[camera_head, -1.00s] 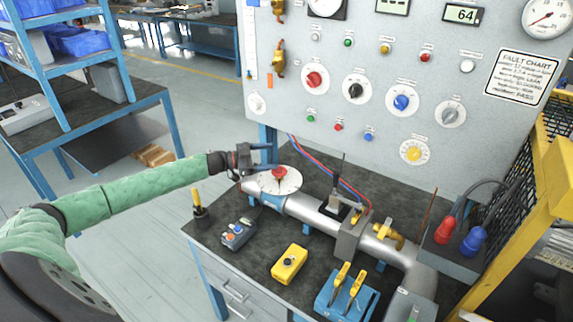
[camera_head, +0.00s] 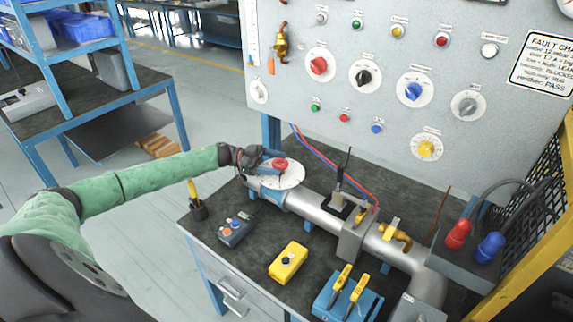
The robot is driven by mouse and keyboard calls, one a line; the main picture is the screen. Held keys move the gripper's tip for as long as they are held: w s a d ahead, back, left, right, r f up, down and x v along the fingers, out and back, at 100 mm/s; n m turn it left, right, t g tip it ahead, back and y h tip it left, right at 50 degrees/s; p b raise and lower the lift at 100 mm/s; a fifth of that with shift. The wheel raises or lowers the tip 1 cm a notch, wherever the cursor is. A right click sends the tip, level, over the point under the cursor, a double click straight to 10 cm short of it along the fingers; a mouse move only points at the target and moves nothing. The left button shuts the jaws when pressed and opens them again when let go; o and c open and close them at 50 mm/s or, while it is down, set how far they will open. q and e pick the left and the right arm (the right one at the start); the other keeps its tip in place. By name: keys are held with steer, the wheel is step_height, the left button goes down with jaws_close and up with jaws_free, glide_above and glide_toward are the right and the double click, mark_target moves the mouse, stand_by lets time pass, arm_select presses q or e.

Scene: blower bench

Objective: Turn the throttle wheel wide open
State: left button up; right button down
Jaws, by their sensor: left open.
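The throttle wheel seems to be the red knob (camera_head: 281,165) at the middle of a white round dial plate (camera_head: 291,178), on the left end of the grey pipe (camera_head: 318,208). My left gripper (camera_head: 272,163) is open at the left side of the red knob, with its fingers over the plate's left part. The fingers partly hide the knob's left side, and I cannot tell whether they touch it. My right gripper is not in view.
A control panel (camera_head: 300,134) with knobs stands behind the bench. A dark button box (camera_head: 236,231), a yellow box (camera_head: 288,263) and a blue stand with yellow handles (camera_head: 333,306) sit in front of the pipe. Red and blue hoses (camera_head: 318,157) run behind the dial.

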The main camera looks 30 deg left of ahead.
mark_target(286, 163)
arm_select(q)
steer(key=shift+x, duration=1.9)
steer(key=shift+c, duration=0.2)
steer(key=c, duration=0.9)
